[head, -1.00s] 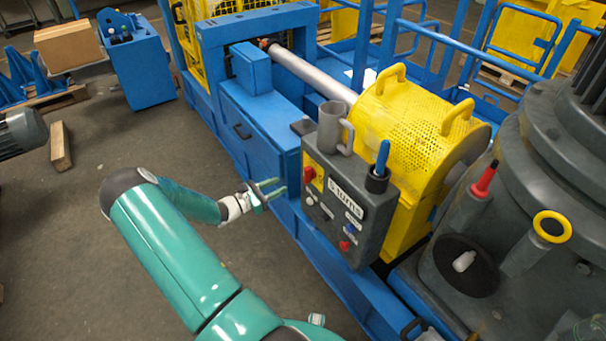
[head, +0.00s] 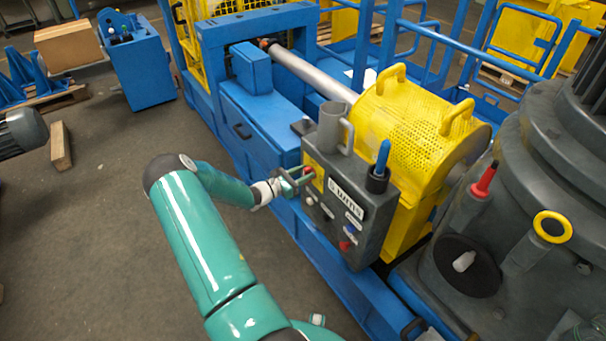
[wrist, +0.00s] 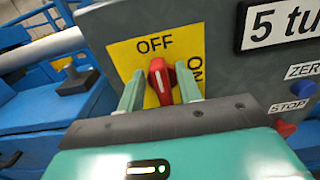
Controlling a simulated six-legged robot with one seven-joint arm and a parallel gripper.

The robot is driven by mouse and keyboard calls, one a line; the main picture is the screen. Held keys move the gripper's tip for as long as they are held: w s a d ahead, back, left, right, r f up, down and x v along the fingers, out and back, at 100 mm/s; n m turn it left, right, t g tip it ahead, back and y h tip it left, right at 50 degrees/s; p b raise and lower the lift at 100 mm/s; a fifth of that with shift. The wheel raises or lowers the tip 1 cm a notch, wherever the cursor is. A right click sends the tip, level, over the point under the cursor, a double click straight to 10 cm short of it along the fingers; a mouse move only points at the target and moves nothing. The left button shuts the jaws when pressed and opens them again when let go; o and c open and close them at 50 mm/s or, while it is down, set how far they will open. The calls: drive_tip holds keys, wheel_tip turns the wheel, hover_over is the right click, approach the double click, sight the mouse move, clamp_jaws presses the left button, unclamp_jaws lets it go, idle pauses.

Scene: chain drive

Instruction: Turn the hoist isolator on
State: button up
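The hoist isolator is a red rotary knob (wrist: 160,80) on a yellow plate (wrist: 124,52) marked OFF at the top and ON at the right. The knob stands nearly upright, its white mark towards OFF. The plate sits on the left of a grey control box (head: 342,222). My gripper (wrist: 161,90) is open in the wrist view, one green finger on each side of the knob, with a small gap seen on both sides. In the head view my gripper (head: 300,178) is at the box's left face and hides most of the knob.
A "5 turns" label, a blue ZERO button and a red STOP button (wrist: 285,128) are right of the plate. A grey cup-like holder (head: 330,128) and a blue-handled tool (head: 382,160) stand on the box. A yellow mesh guard (head: 410,125) is behind. Open floor lies left.

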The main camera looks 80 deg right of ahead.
clamp_jaws()
drive_tip(key=shift+m, duration=0.3)
drive_tip(key=m, duration=0.7)
drive_tip(key=shift+s+a+f, duration=0.2)
drive_tip(key=shift+s+a, duration=0.1)
drive_tip(key=shift+a, duration=0.1)
drive_tip(key=m, duration=0.3)
drive_tip(key=f+m, duration=0.1)
drive_tip(key=m, duration=0.6)
drive_tip(key=shift+s+a+f, duration=0.2)
drive_tip(key=shift+s, duration=0.05)
drive_tip(key=shift+m, duration=0.3)
